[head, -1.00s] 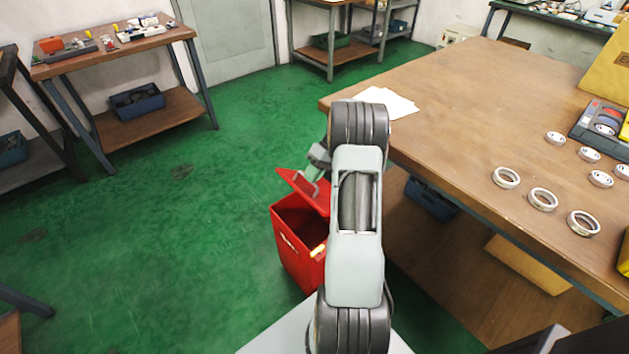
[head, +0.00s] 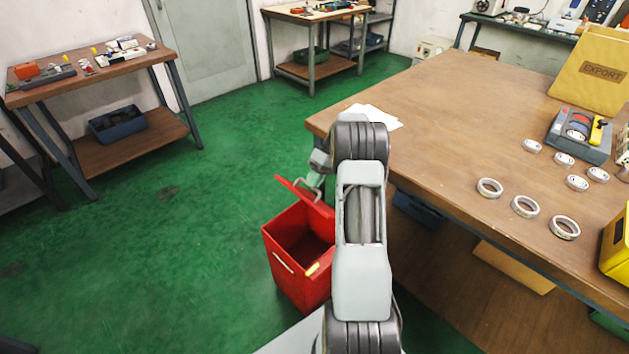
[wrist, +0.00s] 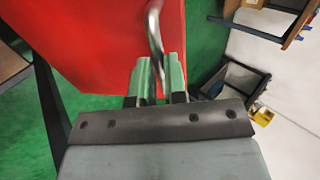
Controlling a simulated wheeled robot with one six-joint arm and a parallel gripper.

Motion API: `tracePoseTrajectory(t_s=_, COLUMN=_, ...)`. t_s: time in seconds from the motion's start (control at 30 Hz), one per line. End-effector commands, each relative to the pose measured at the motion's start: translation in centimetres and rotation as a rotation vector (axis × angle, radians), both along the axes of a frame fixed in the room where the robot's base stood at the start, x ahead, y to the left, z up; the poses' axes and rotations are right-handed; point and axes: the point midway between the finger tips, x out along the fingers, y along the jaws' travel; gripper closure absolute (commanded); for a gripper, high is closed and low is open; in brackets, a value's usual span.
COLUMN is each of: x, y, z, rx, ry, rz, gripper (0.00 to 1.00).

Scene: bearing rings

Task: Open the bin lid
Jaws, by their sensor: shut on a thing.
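The red bin (head: 292,268) stands on the green floor beside the workbench. Its lid (head: 303,196) is tilted well up and the dark inside of the bin shows. A metal handle (head: 309,187) is on the lid. My gripper (head: 316,180) is at the handle, partly hidden by my arm in the head view. In the wrist view, my gripper (wrist: 160,80) is shut on the handle (wrist: 155,36), with the red lid (wrist: 90,45) close in front. The right part of the bin is hidden behind my arm.
The wooden workbench (head: 440,115) is close on the right, with several bearing rings (head: 525,206), a grey tray (head: 578,140) and paper (head: 375,115). A side table (head: 90,70) stands at the left. The floor left of the bin is clear.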

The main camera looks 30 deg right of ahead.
Motion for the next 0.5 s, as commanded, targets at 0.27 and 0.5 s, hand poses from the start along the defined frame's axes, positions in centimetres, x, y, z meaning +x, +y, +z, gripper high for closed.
tracePoseTrajectory(t_s=0.27, x=-0.26, y=-0.34, z=-1.03, rx=-0.015, ry=0.007, rz=-0.001, gripper=0.66)
tracePoseTrajectory(t_s=0.5, x=-0.08, y=-0.08, z=-0.76, rx=-0.013, ry=0.004, rz=0.003, gripper=0.62)
